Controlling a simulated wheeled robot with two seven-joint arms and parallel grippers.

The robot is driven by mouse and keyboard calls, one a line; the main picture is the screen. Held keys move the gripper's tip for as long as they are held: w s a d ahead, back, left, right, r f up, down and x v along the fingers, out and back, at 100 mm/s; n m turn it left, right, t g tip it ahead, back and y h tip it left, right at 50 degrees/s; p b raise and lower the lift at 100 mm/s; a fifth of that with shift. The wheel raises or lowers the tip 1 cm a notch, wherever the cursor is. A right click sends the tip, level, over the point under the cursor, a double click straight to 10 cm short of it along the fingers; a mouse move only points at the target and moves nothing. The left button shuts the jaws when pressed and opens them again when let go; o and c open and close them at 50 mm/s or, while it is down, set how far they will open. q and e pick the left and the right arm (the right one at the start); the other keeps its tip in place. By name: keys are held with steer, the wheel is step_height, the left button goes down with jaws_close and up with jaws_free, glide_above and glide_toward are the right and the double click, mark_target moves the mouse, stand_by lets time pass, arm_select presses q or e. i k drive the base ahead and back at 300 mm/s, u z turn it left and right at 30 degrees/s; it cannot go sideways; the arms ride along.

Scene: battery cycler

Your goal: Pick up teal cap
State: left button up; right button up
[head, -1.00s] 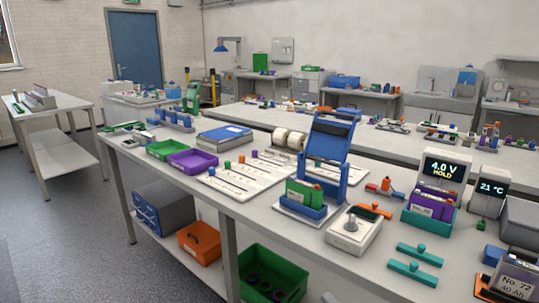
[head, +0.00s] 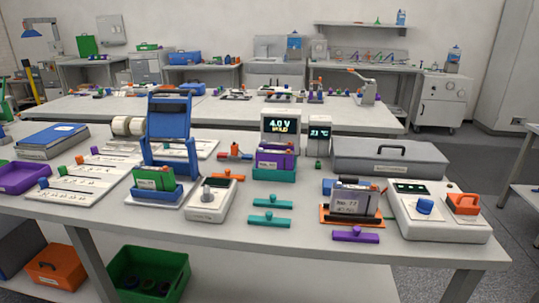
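Two teal caps, each a flat bar with a small knob on top, lie on the front part of the workbench in the head view. The far teal cap (head: 271,201) lies just behind the near teal cap (head: 269,219), with a small gap between them. Both look unobstructed. A teal holder (head: 274,174) with a purple battery cell (head: 276,157) in it stands behind them. Neither of my grippers is in view.
An orange holder (head: 349,216) with a grey cell and a purple cap (head: 355,235) are to the right. An orange cap (head: 221,175) lies behind left. Bench surface around the teal caps is clear.

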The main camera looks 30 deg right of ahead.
mark_target(272, 203)
steer(key=z, duration=1.05)
